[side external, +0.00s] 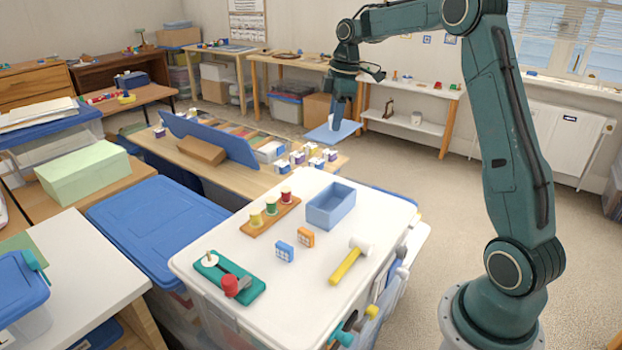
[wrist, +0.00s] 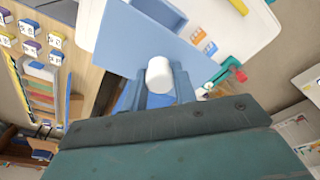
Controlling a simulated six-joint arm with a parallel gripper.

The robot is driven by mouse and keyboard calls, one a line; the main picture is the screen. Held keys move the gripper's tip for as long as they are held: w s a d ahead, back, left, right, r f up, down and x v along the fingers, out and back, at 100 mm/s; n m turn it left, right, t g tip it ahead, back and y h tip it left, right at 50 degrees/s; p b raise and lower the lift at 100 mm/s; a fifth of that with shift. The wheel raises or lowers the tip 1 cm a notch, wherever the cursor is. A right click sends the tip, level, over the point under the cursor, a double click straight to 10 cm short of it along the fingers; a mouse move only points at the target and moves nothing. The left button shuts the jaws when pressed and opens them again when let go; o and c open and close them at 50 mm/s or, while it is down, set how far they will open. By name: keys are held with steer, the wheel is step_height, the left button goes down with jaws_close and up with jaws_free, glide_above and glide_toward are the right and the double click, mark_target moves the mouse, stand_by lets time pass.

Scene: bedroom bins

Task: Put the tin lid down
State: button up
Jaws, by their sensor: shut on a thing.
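The tin lid (side external: 331,133) is a flat light-blue plate, held in the air beyond the far edge of the white tabletop. In the wrist view the lid (wrist: 135,42) carries a white knob (wrist: 160,74). My gripper (side external: 342,118) is above the lid. In the wrist view my gripper (wrist: 161,86) has its fingers shut on either side of the knob. The open blue tin (side external: 331,206) stands on the white top, nearer the camera and lower than the lid. In the wrist view, the lid hides part of the tin (wrist: 163,12).
On the white top (side external: 225,262) are a wooden rack of spools (side external: 270,214), a blue block (side external: 284,251), an orange block (side external: 306,237), a mallet (side external: 350,262) and a teal tool (side external: 229,279). A wooden table (side external: 190,151) with small boxes lies beyond. Bare top shows between these things.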

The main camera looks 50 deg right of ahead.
steer(key=shift+w+d, duration=0.1)
stand_by(0.6)
steer(key=shift+w+d+f+m, duration=0.15)
steer(key=shift+w+d+m, duration=0.25)
steer(key=shift+w+m, duration=0.1)
steer(key=w+d+f+m+h, duration=0.2)
steer(key=w+d+f+m, duration=0.3)
steer(key=w+d+m, duration=0.4)
steer(key=shift+w+m, duration=0.4)
steer(key=shift+m, duration=1.4)
steer(key=shift+f, duration=0.2)
step_height(320, 180, down, 20)
steer(key=shift+r, duration=0.1)
steer(key=o, duration=1)
steer(key=shift+c, duration=0.2)
